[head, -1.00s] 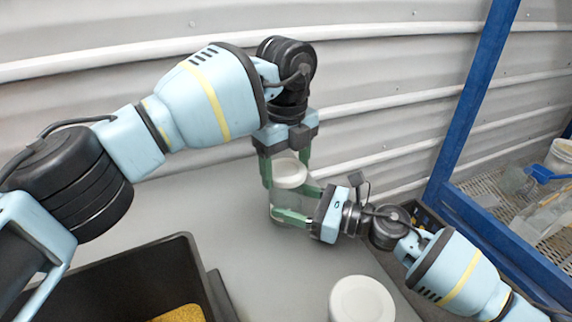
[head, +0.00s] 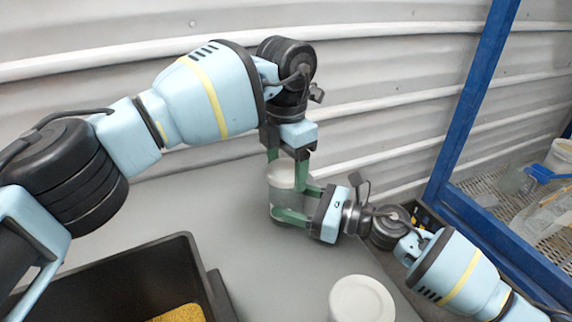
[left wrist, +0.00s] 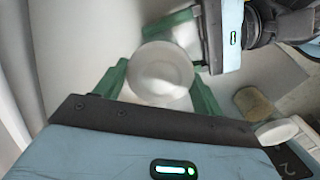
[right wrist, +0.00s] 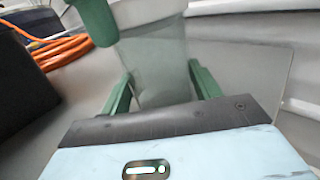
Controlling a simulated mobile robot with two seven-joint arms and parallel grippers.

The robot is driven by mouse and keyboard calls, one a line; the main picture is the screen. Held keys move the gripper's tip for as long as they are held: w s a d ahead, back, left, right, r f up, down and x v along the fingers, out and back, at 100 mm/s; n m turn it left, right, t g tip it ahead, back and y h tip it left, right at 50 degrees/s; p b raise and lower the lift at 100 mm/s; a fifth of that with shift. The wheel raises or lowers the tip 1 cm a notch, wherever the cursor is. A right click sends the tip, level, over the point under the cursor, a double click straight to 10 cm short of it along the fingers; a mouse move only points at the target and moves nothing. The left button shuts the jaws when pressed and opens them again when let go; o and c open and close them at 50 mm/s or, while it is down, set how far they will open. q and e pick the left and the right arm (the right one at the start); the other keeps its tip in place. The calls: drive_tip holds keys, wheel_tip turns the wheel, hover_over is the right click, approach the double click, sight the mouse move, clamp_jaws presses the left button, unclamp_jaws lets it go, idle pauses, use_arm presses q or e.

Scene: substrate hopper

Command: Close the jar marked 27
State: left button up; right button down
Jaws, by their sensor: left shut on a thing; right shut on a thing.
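A clear jar (head: 281,203) stands upright on the grey table near the wall; it fills the middle of the right wrist view (right wrist: 158,75). No number is readable on it. My right gripper (head: 293,204) is shut on the jar's body from the right, with green fingers on either side. A white round lid (head: 283,175) is at the jar's top; its flat face shows in the left wrist view (left wrist: 160,72). My left gripper (head: 288,168) points down from above and is shut on the lid. I cannot tell whether the lid is fully seated.
A second jar with a white lid (head: 362,299) stands at the table's front right. A black bin (head: 120,285) with yellow material (head: 181,313) is at the front left. A blue frame (head: 470,100) rises at the right. The table between bin and jars is clear.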

use_arm(q)
drive_tip(key=m, duration=1.4)
drive_tip(key=o, duration=1.1)
drive_tip(key=shift+r, duration=2.25)
drive_tip(key=shift+c, duration=0.5)
